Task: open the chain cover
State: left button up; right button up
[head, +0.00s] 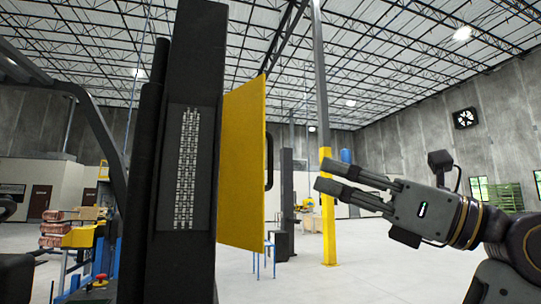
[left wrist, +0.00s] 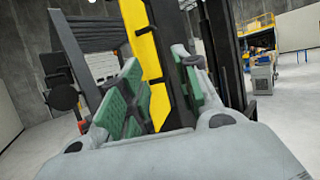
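The yellow chain cover (head: 240,165) stands swung out from a dark upright column (head: 205,60), and the metal chain (head: 188,165) shows uncovered in the column. A black handle (head: 269,160) is near the cover's free edge. In the left wrist view, the yellow cover (left wrist: 147,60) shows as a tall narrow strip beyond the green-padded fingers (left wrist: 160,90).
A yellow and grey post (head: 328,215) stands behind the gripper. Pallet goods (head: 57,232) and machine parts are at the left. The open floor (head: 390,265) right of the cover is clear.

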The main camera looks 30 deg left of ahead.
aim_at(270, 180)
pick_arm(q)
jog(key=p+x, duration=0.3)
jog(key=x, duration=1)
jog(key=shift+a, duration=0.2)
jog(key=c, duration=0.6)
grip_shut()
